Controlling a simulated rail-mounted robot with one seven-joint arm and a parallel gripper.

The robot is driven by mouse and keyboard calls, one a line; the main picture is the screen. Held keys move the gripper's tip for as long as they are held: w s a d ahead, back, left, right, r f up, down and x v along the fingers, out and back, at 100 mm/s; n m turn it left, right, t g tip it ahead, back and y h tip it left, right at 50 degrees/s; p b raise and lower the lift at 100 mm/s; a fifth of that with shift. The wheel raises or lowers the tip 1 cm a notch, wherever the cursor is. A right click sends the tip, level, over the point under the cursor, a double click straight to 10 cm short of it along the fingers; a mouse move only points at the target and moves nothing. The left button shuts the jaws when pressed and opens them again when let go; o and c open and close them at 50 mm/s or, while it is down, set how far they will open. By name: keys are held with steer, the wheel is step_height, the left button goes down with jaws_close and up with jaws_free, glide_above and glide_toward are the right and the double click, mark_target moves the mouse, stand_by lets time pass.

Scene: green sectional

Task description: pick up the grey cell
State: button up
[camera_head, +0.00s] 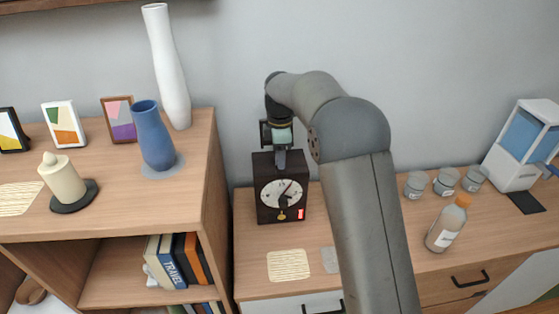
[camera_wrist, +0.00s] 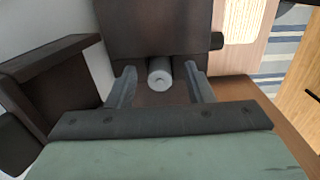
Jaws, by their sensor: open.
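The grey cell (camera_wrist: 160,72) is a small cylinder in the wrist view, against the dark brown casing of the clock (camera_wrist: 150,30). My gripper (camera_head: 281,157) is open, with one finger on each side of the cell and a visible gap at both sides. In the head view my gripper points down at the top of the dark clock (camera_head: 266,214), which has a white dial and a small red display. The cell is hidden in the head view. I cannot tell how deep the fingertips reach beside it.
A wooden shelf unit (camera_head: 211,190) with a blue vase (camera_head: 153,138) and a white vase (camera_head: 168,70) stands left of the clock. A bottle (camera_head: 445,228), several grey jars (camera_head: 446,181) and a white-and-blue dispenser (camera_head: 520,147) stand at the right. A woven mat (camera_head: 288,265) lies before the clock.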

jaws_close()
steer(key=shift+r, duration=0.15)
